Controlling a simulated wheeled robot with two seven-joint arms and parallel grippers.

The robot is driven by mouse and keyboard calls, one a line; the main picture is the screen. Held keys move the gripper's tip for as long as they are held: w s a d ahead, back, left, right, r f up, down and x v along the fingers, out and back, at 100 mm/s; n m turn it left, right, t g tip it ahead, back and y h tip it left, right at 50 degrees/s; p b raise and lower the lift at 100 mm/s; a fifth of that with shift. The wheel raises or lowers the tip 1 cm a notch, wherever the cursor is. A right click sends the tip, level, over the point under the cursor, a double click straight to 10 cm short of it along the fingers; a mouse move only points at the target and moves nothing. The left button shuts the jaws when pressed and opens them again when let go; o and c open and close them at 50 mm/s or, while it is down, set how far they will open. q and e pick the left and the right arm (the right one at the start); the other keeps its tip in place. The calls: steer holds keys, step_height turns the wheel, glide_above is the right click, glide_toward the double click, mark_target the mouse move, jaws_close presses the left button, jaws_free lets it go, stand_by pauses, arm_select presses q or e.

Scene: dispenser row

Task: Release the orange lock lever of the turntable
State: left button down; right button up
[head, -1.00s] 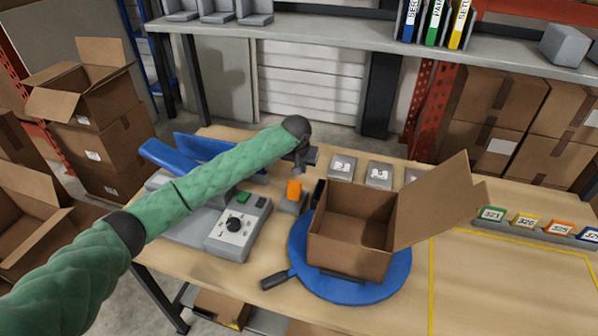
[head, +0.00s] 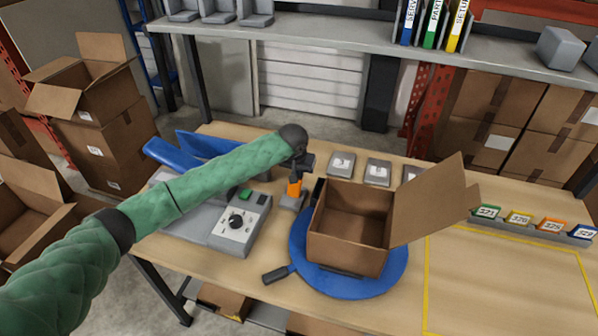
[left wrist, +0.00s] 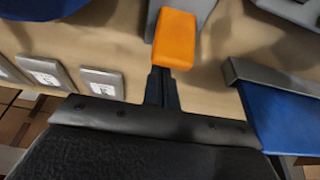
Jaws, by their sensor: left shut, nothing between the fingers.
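The orange lock lever (head: 294,189) stands upright on a small grey block left of the blue turntable (head: 300,268). It also shows in the left wrist view (left wrist: 174,38). My left gripper (head: 297,178) is shut and empty, with its fingertips at the top of the lever in the head view. In the left wrist view the closed fingers (left wrist: 163,84) end right at the lever's near edge; I cannot tell whether they touch it. An open cardboard box (head: 350,225) sits on the turntable. My right gripper is not in view.
A grey control box (head: 236,222) with a black knob stands left of the lever. Grey labelled blocks (head: 341,164) line the back of the table. A black handle (head: 279,274) sticks out from the turntable. The taped area at the right is clear.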

arm_select(q)
steer(key=shift+s, duration=0.1)
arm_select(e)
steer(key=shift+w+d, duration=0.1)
